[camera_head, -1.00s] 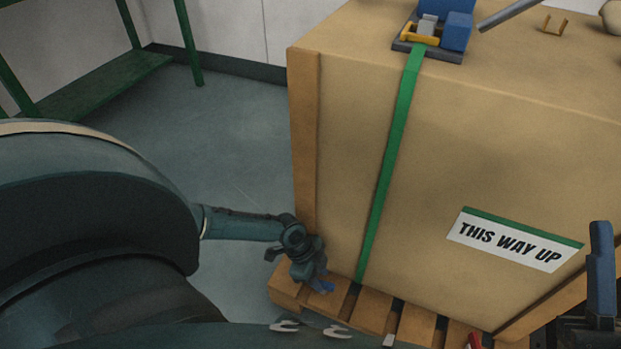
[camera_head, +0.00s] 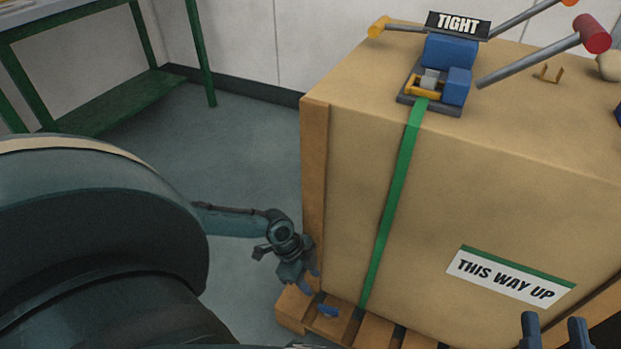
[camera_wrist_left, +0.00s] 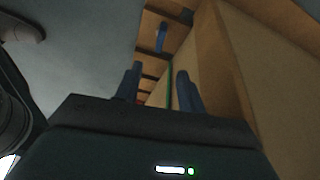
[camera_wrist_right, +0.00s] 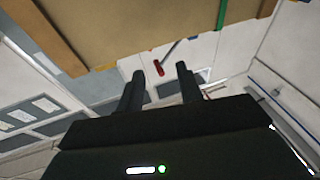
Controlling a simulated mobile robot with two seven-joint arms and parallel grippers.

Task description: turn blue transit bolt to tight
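A small blue part (camera_head: 327,311), which looks like the blue transit bolt, sits on the pallet at the foot of the crate's left corner. In the left wrist view it stands upright on the pallet slats (camera_wrist_left: 161,36), ahead of the fingers. My left gripper (camera_head: 309,280) is close above and left of it, open and empty, with its fingers (camera_wrist_left: 159,88) apart. My right gripper (camera_head: 556,332) is open and empty in front of the crate; its spread fingers also show in the right wrist view (camera_wrist_right: 160,88). The bolt's turn position cannot be told.
The crate (camera_head: 470,200) stands on a wooden pallet (camera_head: 292,308) with a green strap (camera_head: 390,200). On its top are a blue ratchet device (camera_head: 450,65), a black "TIGHT" sign (camera_head: 459,24) and a red-ended lever (camera_head: 592,35). Floor left of the crate is clear.

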